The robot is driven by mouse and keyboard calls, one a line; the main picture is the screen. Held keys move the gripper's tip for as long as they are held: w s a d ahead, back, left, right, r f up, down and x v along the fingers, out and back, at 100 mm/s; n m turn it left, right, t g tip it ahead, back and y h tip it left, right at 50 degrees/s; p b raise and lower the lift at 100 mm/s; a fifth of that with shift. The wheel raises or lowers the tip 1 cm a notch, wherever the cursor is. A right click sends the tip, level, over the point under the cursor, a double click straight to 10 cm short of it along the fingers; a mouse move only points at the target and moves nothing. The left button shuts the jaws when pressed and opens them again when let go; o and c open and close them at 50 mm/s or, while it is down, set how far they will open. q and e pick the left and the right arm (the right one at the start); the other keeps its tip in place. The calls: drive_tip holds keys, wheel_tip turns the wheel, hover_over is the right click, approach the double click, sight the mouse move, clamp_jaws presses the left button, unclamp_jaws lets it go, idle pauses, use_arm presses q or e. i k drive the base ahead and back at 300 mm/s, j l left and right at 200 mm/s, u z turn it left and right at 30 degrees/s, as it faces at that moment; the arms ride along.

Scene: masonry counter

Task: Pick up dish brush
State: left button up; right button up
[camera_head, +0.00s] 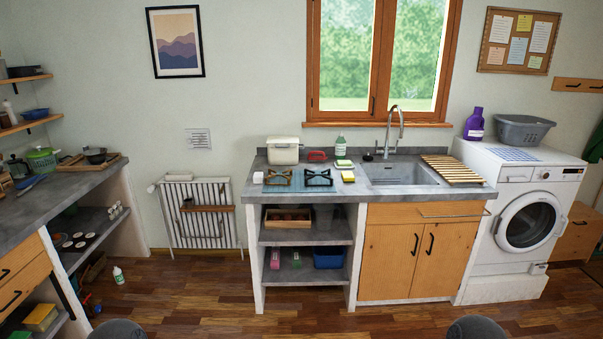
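I cannot clearly make out the dish brush. A small dark item (368,156) with a thin upright part stands at the sink's back left, too small to name. A red item (317,156) lies behind the hob (319,178), its shape unclear. A bottle with green liquid (340,146) stands by the wall. A yellow and green sponge (344,163) and a yellow block (348,176) lie left of the sink (396,174). Neither gripper is in view; only two dark rounded parts of mine show at the bottom edge.
The masonry counter (260,196) is across the room, with clear wooden floor (240,312) before it. A wooden rack (457,169) lies right of the sink. A washing machine (520,210) stands at right. A small bottle (118,275) stands on the floor near the left counter (60,205).

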sight(310, 158)
drive_tip(key=i+u, duration=0.1)
drive_tip(key=i, duration=0.4)
drive_tip(key=i+l+u, duration=0.1)
drive_tip(key=i, duration=0.4)
drive_tip(key=i+l+u, duration=0.1)
drive_tip(key=i, duration=0.35)
drive_tip(key=i+l+u, duration=0.1)
drive_tip(key=i, duration=0.4)
